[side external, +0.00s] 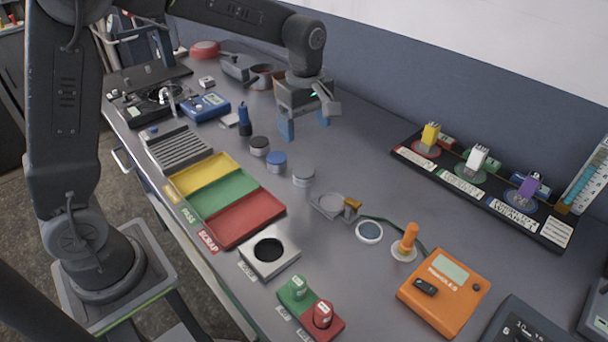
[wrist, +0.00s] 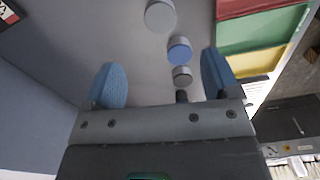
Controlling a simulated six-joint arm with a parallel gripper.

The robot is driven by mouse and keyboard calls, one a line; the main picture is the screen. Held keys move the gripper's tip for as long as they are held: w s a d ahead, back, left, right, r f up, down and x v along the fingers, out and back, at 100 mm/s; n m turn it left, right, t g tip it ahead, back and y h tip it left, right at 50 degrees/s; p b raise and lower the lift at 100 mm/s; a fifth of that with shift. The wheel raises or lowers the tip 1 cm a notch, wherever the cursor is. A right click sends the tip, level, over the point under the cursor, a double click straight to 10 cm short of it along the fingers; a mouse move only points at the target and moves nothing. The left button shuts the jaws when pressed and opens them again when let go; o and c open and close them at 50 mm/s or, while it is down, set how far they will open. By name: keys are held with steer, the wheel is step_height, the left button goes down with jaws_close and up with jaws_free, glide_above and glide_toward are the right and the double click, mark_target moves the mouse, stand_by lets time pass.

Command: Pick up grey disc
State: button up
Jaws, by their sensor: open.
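A light grey disc (side external: 303,177) stands on the grey bench at the near end of a row of three short round pieces.
Yellow, green and red trays (side external: 245,217) lie left of the row. A dark blue bottle (side external: 244,122) stands behind the row. A rack with connectors (side external: 480,182) lines the wall side.

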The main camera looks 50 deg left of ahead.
glide_above(304, 170)
steer(key=f, duration=0.7)
steer(key=shift+s+d+f, duration=0.15)
steer(key=shift+s+d, duration=0.05)
steer(key=shift+d, duration=0.1)
steer(key=shift+w+a+f, duration=0.1)
steer(key=shift+a+f, duration=0.05)
steer(key=shift+f, duration=1.35)
steer(key=shift+w+a+f, duration=0.1)
steer(key=shift+f, duration=1.35)
steer(key=shift+c, duration=0.3)
steer(key=shift+r, duration=0.1)
steer(key=c, duration=1)
